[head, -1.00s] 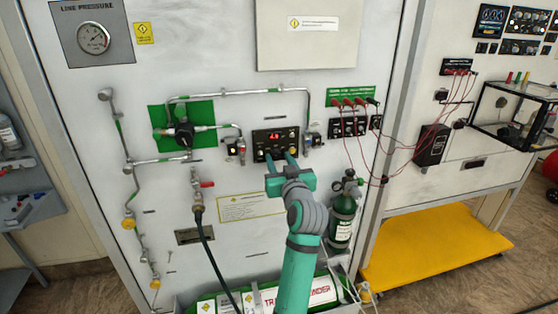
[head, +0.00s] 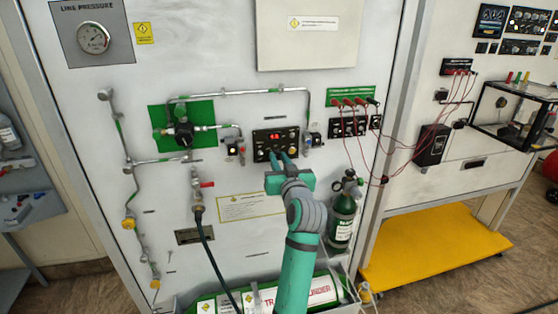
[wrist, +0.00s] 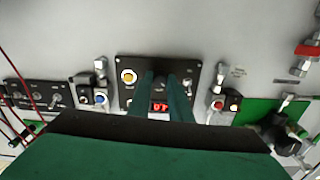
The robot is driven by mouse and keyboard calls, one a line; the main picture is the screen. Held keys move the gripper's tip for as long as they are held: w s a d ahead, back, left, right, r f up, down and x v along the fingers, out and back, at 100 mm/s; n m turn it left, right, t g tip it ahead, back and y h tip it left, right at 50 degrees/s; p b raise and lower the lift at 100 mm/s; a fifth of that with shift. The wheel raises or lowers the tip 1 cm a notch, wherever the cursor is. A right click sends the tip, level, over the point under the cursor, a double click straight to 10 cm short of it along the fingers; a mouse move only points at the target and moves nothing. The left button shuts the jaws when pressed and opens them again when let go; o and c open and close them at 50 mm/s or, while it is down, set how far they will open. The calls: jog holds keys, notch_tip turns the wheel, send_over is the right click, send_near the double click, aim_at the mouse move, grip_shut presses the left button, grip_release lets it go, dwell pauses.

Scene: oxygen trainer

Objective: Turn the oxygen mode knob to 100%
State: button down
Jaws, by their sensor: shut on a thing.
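The black oxygen control panel (head: 262,143) is on the white wall, with a red lit display (head: 274,136) and a yellow round button (head: 292,150). In the wrist view the panel (wrist: 128,62) appears upside down, with the yellow button (wrist: 128,77) at left. My gripper (head: 279,155) reaches up to the lower middle of the panel. In the wrist view its fingertips (wrist: 166,80) are close together around a small dark knob (wrist: 166,83), mostly hidden between them. The knob's pointer and mode label cannot be read.
Small valves (head: 235,148) and (head: 313,138) flank the panel closely. Pipes run above and left. A green oxygen bottle (head: 343,218) stands below right, and red test leads (head: 375,140) hang at right. A hose with a red valve handle (head: 205,184) is below left.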

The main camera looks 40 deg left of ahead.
jog(key=m, duration=0.9)
jog(key=shift+m, duration=0.4)
dwell(0.4)
jog(key=c, duration=1.6)
grip_release()
jog(key=shift+s, duration=0.1)
jog(key=v, duration=1)
jog(key=shift+s+d, duration=0.15)
jog(key=shift+d, duration=0.15)
